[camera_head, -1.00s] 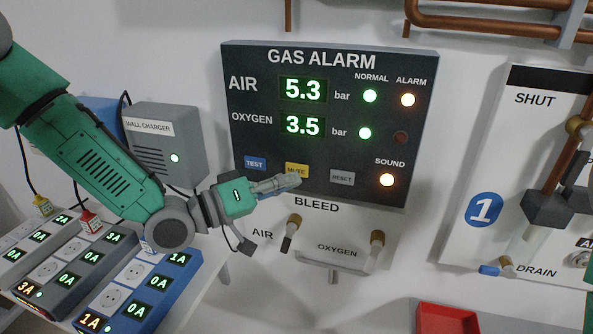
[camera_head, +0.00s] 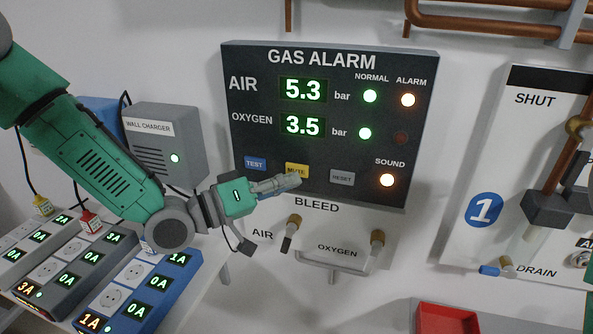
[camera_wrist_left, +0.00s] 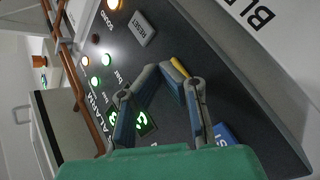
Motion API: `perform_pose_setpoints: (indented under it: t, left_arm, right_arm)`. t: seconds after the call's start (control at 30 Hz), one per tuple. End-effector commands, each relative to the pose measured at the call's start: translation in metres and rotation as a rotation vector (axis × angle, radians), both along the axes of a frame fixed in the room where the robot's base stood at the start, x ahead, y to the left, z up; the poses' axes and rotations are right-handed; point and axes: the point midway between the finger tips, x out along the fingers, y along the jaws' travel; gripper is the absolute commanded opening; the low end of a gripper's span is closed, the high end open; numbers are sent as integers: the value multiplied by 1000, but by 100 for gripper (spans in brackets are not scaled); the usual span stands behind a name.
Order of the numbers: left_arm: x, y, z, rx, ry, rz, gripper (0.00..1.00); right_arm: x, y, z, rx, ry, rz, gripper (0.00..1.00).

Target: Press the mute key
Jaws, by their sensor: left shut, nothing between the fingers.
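The yellow mute key (camera_head: 297,170) is in the lower row of the dark gas alarm panel (camera_head: 345,180), between the blue test key (camera_head: 255,163) and the grey reset key (camera_head: 342,177). My left gripper (camera_head: 296,181) is shut and empty, its fingertips just below and in front of the mute key. I cannot tell whether they touch it. In the left wrist view a yellow edge of the mute key (camera_wrist_left: 180,68) shows by the fingertips (camera_wrist_left: 160,74); the fingers hide the rest. The sound lamp (camera_head: 387,180) glows orange. My right gripper is in neither view.
Bleed valves for air (camera_head: 294,222) and oxygen (camera_head: 377,240) stick out below the panel. A grey wall charger (camera_head: 165,140) and power strips (camera_head: 140,290) lie to the left. A red tray (camera_head: 447,318) is at the bottom right.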

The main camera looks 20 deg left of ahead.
Motion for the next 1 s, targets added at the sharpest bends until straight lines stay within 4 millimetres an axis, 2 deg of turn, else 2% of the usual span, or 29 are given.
perform_pose_setpoints:
  t: [1.0]
  left_arm:
    - [11, -1, 2, 1, -1, 0, 0]
  right_arm:
    - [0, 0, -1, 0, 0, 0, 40]
